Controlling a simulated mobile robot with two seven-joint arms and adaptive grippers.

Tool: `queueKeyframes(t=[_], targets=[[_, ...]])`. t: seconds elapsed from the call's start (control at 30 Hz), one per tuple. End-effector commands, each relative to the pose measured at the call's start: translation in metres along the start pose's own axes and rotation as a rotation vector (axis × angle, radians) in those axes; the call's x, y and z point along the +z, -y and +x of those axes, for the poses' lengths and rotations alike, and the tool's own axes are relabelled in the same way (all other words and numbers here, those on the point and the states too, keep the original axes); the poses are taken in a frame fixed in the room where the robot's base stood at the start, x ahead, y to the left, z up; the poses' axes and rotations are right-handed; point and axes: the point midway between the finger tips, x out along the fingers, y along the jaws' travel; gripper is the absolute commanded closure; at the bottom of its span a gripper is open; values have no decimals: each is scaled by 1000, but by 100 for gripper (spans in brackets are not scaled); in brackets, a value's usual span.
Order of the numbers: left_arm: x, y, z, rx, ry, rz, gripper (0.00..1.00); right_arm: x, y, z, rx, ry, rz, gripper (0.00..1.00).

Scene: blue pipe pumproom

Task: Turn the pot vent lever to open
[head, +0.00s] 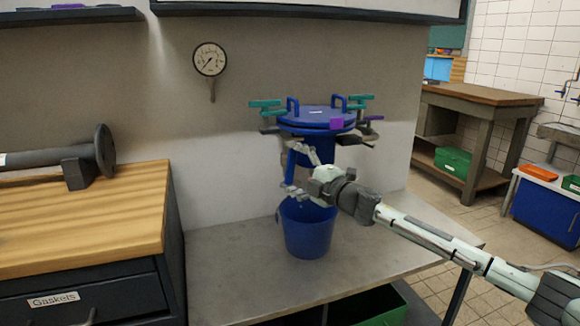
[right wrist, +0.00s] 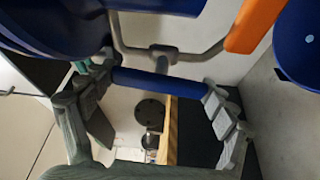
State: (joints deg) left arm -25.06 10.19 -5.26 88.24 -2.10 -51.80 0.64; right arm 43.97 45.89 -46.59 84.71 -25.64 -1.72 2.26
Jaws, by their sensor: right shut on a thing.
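The blue pot (head: 310,125) has a flat lid with two blue handles and teal clamps, and stands near the wall. A short blue bar (head: 291,165), which looks like the vent lever's grip, hangs upright at its lower left. My right gripper (head: 298,171) reaches in from the right and is shut on this bar. In the right wrist view the blue bar (right wrist: 160,83) lies between the fingers of my right gripper (right wrist: 157,100), with a grey stem joining it. My left gripper is out of view.
A blue bucket (head: 307,230) stands on the grey bench (head: 225,275) just below my right gripper. In the right wrist view an orange grip (right wrist: 254,24) is close by. A gauge (head: 210,60) hangs on the wall. A wooden-topped cabinet (head: 80,220) is at left.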

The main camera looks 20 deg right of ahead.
Motion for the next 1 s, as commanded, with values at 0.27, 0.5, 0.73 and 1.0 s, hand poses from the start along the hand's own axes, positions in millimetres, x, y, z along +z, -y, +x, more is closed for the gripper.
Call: queueKeyframes(t=[0.27, 0.5, 0.73, 1.0], targets=[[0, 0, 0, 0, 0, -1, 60, 1, -1, 0, -48, 2, -120, 43], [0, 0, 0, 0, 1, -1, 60, 0, 0, 0, -64, 1, -160, 43], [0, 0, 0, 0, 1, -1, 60, 0, 0, 0, -66, 1, -165, 43], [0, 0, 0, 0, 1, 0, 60, 0, 0, 0, -66, 1, -163, 2]])
